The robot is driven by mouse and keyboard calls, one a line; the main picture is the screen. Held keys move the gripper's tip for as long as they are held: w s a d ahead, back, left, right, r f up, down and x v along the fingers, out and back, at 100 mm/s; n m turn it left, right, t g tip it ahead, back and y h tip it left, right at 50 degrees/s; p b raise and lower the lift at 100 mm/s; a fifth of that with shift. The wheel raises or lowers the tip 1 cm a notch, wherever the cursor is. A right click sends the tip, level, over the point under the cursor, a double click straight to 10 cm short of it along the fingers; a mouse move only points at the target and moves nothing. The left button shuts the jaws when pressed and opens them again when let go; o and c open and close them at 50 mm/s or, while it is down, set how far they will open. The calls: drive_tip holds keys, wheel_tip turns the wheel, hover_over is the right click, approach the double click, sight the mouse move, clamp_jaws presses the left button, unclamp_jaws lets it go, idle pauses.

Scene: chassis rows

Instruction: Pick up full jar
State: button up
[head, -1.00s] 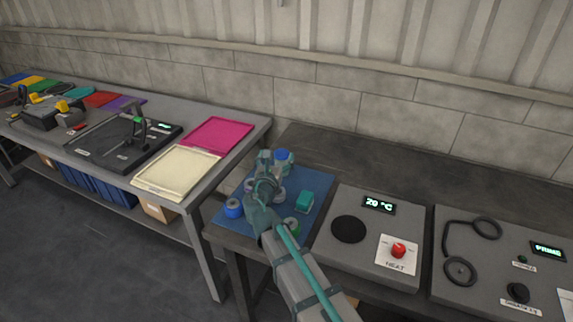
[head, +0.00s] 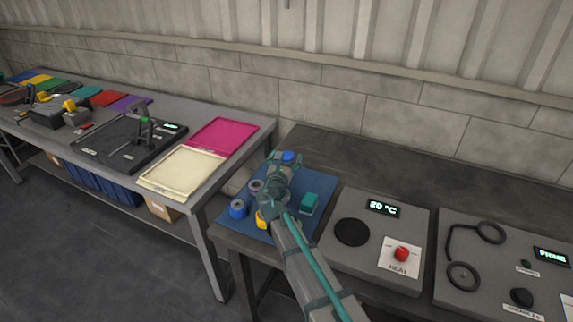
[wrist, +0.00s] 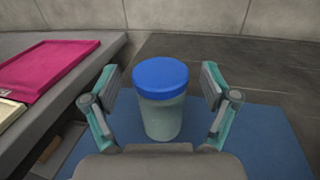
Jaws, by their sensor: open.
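A jar (wrist: 161,110) with a blue lid and pale grey-green contents stands upright on a blue mat (wrist: 262,130) in the wrist view. My gripper (wrist: 163,85) is open, with one finger on each side of the jar and a visible gap on both sides. In the head view my gripper (head: 283,165) is at the back of the blue mat (head: 322,182). The jar's blue lid (head: 289,156) shows just beyond it, and the arm hides most of the jar's body.
A blue-topped jar (head: 238,208), a grey-topped jar (head: 256,187), a yellow item (head: 262,220) and a teal block (head: 309,203) are on the mat around my arm. A heater panel (head: 380,225) is at right. The dark bench behind the mat is clear.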

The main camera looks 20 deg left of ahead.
drive_tip(key=shift+w, duration=0.25)
drive_tip(key=c, duration=1.4)
